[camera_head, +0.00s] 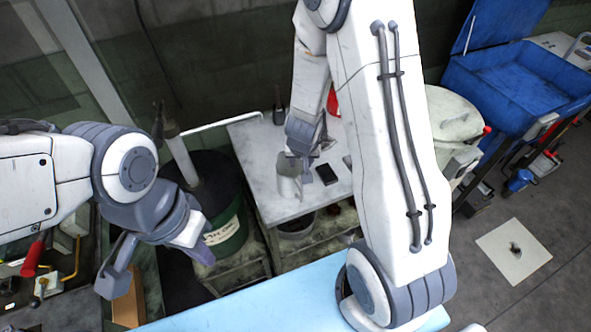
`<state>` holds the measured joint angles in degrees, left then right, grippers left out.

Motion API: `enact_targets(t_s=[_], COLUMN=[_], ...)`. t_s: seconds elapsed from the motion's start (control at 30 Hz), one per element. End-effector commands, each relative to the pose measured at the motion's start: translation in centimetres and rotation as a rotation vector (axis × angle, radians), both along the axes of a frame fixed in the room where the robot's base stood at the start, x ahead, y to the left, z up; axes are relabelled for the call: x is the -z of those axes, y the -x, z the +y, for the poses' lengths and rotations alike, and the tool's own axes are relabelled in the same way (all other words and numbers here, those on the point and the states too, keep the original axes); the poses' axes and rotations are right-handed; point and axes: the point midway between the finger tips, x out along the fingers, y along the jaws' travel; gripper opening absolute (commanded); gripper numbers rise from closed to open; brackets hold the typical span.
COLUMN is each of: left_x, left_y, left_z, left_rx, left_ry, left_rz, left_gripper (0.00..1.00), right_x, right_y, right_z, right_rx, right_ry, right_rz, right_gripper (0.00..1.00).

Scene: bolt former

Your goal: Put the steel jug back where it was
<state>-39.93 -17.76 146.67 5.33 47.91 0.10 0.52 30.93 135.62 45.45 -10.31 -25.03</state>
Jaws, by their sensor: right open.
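The steel jug (289,186) is a pale metal cylinder standing upright on the light grey worktop (256,150), near its front edge. My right gripper (311,170) is open, with its fingers down at the jug's upper right side. The arm partly covers the jug's top, and I cannot tell whether the fingers touch it. My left gripper (160,262) is open and empty at the left, apart from the jug and in front of a dark green drum.
A dark flat object (320,173) lies right of the jug, and dark small items (279,114) stand at the back. The green drum (229,232) stands left of the worktop. A light blue surface (270,293) is in front. A blue bin (515,85) stands at right.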

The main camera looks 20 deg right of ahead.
Motion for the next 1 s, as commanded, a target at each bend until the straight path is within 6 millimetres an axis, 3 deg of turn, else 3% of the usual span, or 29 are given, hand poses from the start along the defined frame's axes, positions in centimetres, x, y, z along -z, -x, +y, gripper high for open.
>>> enact_targets(t_s=[0.07,0.17,0.27,0.3,0.4,0.5,0.63,0.77,1.0], left_x=[-0.1,-0.1,0.0,0.0,0.0,0.0,0.0,0.0,0.0], left_y=[0.0,0.0,0.0,0.0,0.0,0.0,0.0,0.0,0.0], left_z=[0.0,0.0,0.0,0.0,0.0,0.0,0.0,0.0,0.0], left_rx=[0.0,0.0,0.0,0.0,0.0,0.0,0.0,0.0,0.0], left_ry=[0.0,0.0,0.0,0.0,0.0,0.0,0.0,0.0,0.0], left_rz=[0.0,0.0,0.0,0.0,0.0,0.0,0.0,0.0,0.0], left_gripper=[0.0,0.0,0.0,0.0,0.0,0.0,0.0,0.0,0.0], right_x=[-1.5,-4.6,-8.4,-9.8,-12.7,-14.6,-16.0,-16.5,-16.5], right_y=[0.1,1.5,5.7,8.0,14.0,18.9,22.7,24.0,24.1], right_z=[2.5,8.2,14.5,16.4,18.9,19.0,17.8,17.0,16.9], right_rx=[-0.066,-0.228,-0.451,-0.54,-0.738,-0.883,-0.986,-1.02,-1.021], right_ry=[-0.034,-0.109,-0.179,-0.191,-0.181,-0.132,-0.06,-0.023,-0.019], right_rz=[-0.005,0.008,0.061,0.093,0.18,0.259,0.321,0.347,0.351], right_gripper=[0.42,0.42,0.42,0.42,0.42,0.42,0.42,0.42,0.42])
